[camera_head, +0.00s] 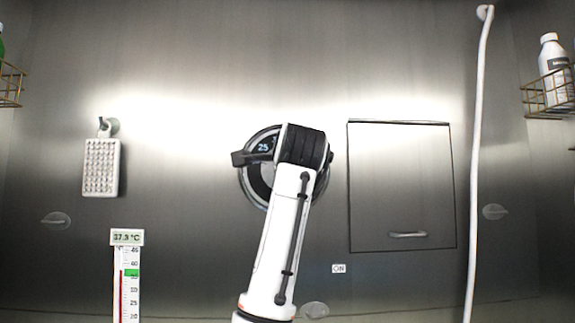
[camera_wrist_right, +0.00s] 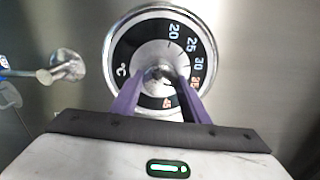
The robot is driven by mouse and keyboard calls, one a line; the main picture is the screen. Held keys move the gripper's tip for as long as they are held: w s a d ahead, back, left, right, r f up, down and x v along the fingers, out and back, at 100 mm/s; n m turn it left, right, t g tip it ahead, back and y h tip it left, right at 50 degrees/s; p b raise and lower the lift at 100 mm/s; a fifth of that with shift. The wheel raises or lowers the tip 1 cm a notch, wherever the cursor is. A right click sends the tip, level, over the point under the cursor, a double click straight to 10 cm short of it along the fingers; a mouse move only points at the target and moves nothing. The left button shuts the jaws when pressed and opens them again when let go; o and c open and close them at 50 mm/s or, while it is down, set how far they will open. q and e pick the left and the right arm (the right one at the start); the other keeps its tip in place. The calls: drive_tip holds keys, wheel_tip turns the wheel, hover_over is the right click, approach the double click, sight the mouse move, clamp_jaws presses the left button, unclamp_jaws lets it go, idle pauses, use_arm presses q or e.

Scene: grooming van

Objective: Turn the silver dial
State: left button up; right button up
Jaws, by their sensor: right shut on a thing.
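The silver dial (camera_head: 256,187) is on the steel back wall, with a black face and a bright rim. It is partly hidden behind my right gripper (camera_head: 268,156) and wrist in the head view. In the right wrist view the dial (camera_wrist_right: 136,45) shows a °C mark and white and orange numbers, such as 20, 25 and 30. The purple fingers of my right gripper (camera_wrist_right: 160,80) are shut on the small knob at the dial's centre. My left gripper is out of view.
A thermometer (camera_head: 127,238) reading 37.3 °C stands at lower left. An ON label (camera_head: 338,268) is below.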

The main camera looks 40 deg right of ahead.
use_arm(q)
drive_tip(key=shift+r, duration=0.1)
use_arm(e)
drive_tip(key=shift+f, duration=0.2)
drive_tip(key=o, duration=1.1)
drive_tip(key=shift+s+r, duration=0.1)
drive_tip(key=shift+c, duration=0.2)
use_arm(q)
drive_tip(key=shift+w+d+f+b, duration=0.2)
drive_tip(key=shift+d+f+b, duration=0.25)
drive_tip(key=shift+b, duration=0.6)
use_arm(e)
drive_tip(key=v, duration=1)
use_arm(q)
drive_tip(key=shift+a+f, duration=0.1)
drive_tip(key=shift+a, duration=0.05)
use_arm(e)
drive_tip(key=shift+s, duration=0.1)
